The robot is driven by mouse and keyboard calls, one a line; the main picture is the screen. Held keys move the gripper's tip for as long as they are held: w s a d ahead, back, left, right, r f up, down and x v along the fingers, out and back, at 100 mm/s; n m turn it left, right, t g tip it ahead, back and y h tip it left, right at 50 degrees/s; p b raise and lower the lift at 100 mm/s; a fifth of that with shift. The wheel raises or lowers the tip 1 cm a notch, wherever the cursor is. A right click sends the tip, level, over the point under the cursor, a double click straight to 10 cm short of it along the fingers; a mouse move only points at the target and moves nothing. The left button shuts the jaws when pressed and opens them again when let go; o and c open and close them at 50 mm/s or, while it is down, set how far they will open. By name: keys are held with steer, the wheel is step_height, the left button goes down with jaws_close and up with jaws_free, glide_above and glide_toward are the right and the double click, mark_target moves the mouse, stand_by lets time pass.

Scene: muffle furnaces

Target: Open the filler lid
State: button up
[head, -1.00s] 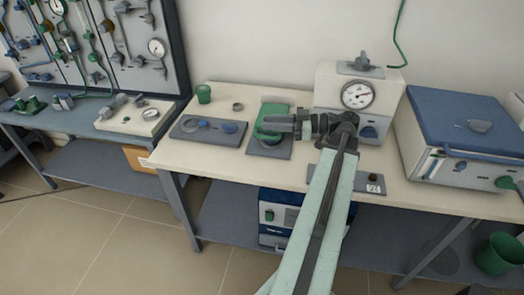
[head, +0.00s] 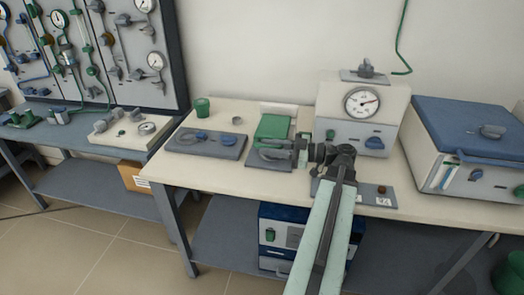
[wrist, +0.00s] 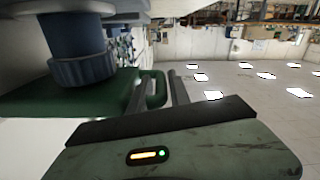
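The green lid (head: 272,128) is on a grey base plate on the bench, left of the white gauge box. I take it for the filler lid; its exact tilt is hard to tell. My gripper (head: 276,149) is low at the front right of it, fingers pointing left. In the wrist view a green plate with a looped edge (wrist: 152,92) is close by, beside my gripper's dark fingers, with a blue ribbed cylinder (wrist: 82,68) against it. Whether the fingers touch the green part or how far apart they are is not clear.
The white gauge box (head: 362,112) stands right behind my arm, with a blue-topped furnace (head: 470,125) further right. A grey plate with a blue knob (head: 203,138) lies left of the lid. A green cup (head: 202,107) stands at the back left.

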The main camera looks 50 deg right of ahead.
steer(key=shift+x, duration=1.3)
steer(key=shift+r, duration=0.1)
steer(key=shift+c, duration=0.3)
jaws_close()
